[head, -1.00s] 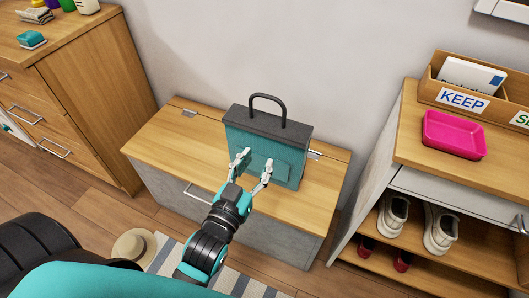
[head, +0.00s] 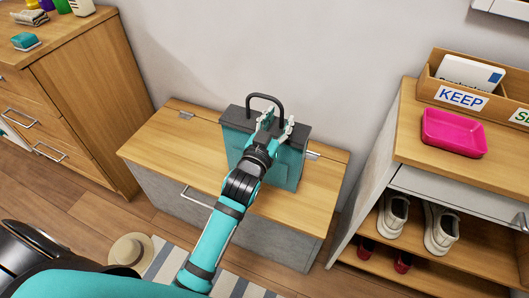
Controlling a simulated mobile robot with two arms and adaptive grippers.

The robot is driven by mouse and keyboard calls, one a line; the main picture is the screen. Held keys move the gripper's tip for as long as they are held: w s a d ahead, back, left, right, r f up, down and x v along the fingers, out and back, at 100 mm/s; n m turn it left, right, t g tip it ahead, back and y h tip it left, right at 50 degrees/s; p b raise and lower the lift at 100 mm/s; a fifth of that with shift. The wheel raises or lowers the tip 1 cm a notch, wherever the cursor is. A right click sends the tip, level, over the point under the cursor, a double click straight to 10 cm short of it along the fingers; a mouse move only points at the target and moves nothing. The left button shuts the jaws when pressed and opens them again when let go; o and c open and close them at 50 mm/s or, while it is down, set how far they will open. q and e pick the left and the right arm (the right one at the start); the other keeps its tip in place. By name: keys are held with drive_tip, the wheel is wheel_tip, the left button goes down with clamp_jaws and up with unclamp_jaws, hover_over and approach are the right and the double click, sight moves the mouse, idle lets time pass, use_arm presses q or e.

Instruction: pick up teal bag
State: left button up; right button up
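The teal bag (head: 233,143) stands upright on the wooden top of a low chest (head: 185,150), near the wall. It has a dark grey top and a black arched handle (head: 266,96). My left gripper (head: 280,116) is at the top of the bag, by the right side of the handle. Its two pale fingers are spread apart, with the handle's right post appearing near the gap between them. I cannot tell whether they touch it. My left wrist and forearm hide much of the bag's front. My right gripper is not in view.
A wooden drawer cabinet (head: 90,85) stands at left. At right, a shelf unit (head: 409,150) bears a pink tray (head: 453,133) and a KEEP box (head: 432,88), with shoes below. A straw hat (head: 130,249) lies on the floor. The chest top left of the bag is clear.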

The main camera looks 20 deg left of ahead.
use_arm(q)
drive_tip(key=shift+w, duration=1.15)
clamp_jaws()
